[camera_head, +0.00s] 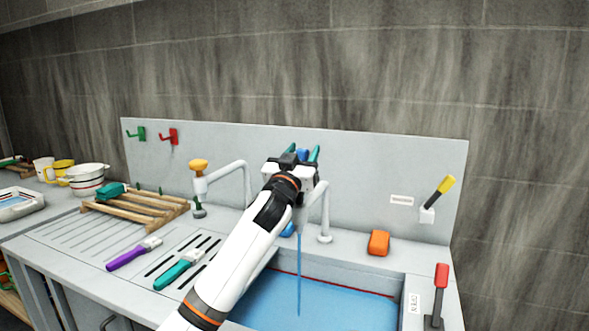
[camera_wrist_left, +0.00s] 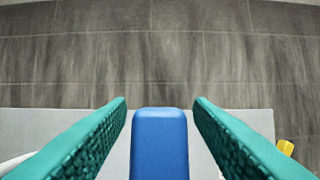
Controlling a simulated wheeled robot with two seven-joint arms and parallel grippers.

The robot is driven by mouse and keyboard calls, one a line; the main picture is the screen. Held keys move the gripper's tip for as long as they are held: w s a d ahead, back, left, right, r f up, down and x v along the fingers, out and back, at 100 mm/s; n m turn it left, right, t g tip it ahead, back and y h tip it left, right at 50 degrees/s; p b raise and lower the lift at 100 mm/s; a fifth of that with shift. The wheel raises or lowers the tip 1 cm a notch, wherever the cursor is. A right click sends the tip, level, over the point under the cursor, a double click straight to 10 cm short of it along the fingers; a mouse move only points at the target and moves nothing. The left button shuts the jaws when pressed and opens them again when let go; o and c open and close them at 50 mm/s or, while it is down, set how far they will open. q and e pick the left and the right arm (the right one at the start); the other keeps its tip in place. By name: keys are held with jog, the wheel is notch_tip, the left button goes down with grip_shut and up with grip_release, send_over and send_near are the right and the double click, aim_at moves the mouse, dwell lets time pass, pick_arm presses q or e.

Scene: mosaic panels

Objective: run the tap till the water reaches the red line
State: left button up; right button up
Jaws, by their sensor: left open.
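The tap with a blue handle (camera_head: 303,155) stands behind the basin; my left arm hides much of it. A thin blue water stream (camera_head: 299,270) falls from its spout into the basin (camera_head: 405,290). The blue water (camera_head: 335,305) covers the basin floor, and its far edge lies close to the red line (camera_head: 345,284) on the back wall; I cannot tell if they meet exactly. My left gripper (camera_head: 303,151) is open at the blue handle. In the left wrist view the handle (camera_wrist_left: 160,145) stands between the two teal fingers (camera_wrist_left: 160,102), with gaps on both sides.
A second tap with an orange-yellow knob (camera_head: 198,165) stands left. An orange block (camera_head: 378,243) sits on the back ledge. A yellow-tipped lever (camera_head: 440,190) and a red-handled lever (camera_head: 440,285) are at right. A wooden rack (camera_head: 140,211), purple brush (camera_head: 130,255) and teal brush (camera_head: 178,271) lie left.

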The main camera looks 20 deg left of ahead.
pick_arm(q)
jog(key=b+v, duration=0.2)
jog(key=v, duration=0.9)
